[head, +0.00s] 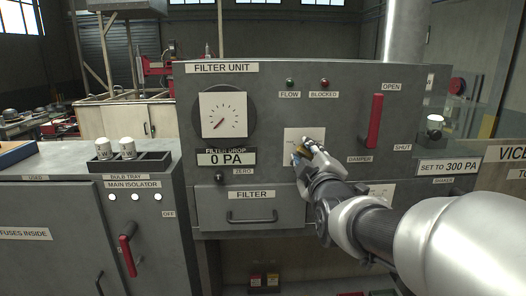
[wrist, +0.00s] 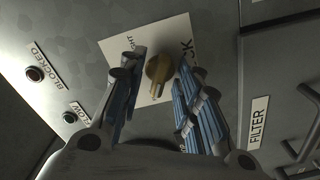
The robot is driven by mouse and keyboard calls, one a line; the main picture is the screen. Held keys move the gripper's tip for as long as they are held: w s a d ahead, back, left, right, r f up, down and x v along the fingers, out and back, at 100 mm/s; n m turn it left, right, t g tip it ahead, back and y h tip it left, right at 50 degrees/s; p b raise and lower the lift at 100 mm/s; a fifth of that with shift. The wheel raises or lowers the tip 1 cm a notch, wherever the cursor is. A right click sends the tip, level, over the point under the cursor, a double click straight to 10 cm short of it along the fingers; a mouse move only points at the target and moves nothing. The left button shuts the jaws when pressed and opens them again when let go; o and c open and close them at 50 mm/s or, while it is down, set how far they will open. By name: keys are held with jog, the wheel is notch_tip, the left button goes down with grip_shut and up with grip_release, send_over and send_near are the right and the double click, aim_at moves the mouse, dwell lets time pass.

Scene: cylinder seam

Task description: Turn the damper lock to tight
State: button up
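The damper lock is a brass knob (wrist: 158,70) on a white plate (wrist: 108,48), on the grey front of the filter unit. In the wrist view its bar points down the picture. Part of a label ending in "IGHT" and another ending in "CK" show on the plate; the rest is hidden. My gripper (wrist: 160,66) is open, with one blue-padded finger on each side of the knob and a visible gap to it. In the head view my gripper (head: 303,151) is in front of the plate (head: 292,134) and hides most of it.
The red damper handle (head: 375,122) stands upright between OPEN and SHUT, right of my gripper. A round dial (head: 222,112) and a 0 PA readout (head: 226,158) are left. The filter drawer (head: 250,208) is below. Green (head: 290,82) and red (head: 325,83) lamps are above.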

jog(key=shift+c, duration=0.6)
grip_shut()
